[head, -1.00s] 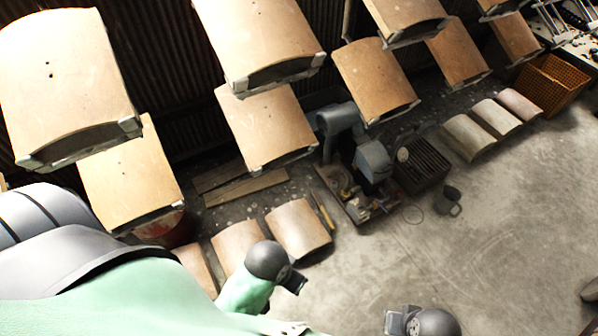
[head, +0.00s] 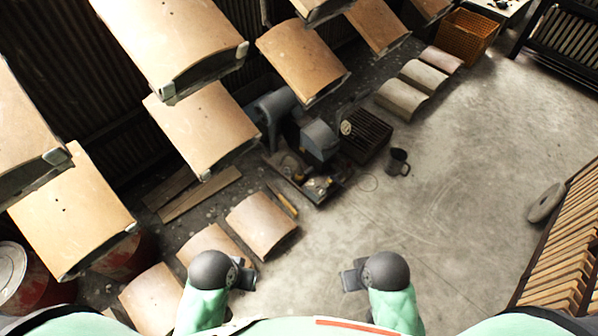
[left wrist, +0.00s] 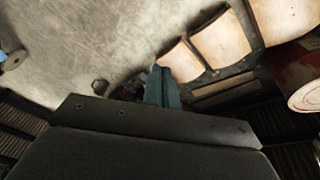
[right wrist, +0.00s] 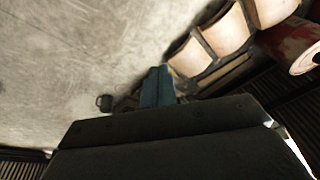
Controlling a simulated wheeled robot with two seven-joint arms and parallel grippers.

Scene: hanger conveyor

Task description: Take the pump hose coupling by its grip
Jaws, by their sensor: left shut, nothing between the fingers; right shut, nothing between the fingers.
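A dark, mug-shaped piece with a side handle (head: 398,161) stands on the concrete floor, right of the pump machinery. It may be the coupling, but I cannot tell for sure. It shows small in the left wrist view (left wrist: 99,86) and the right wrist view (right wrist: 104,102). My left gripper (head: 243,275) and right gripper (head: 352,278) are both near the bottom of the head view, well apart from it. Their blue-grey fingers are shut and empty in the left wrist view (left wrist: 162,86) and right wrist view (right wrist: 158,86).
Grey machinery (head: 318,140) and a dark slatted crate (head: 367,136) stand left of the mug-shaped piece. Curved tan panels (head: 205,125) hang overhead at left; others (head: 262,225) lie on the floor. A wooden rack (head: 565,250) stands at right. The middle floor is clear.

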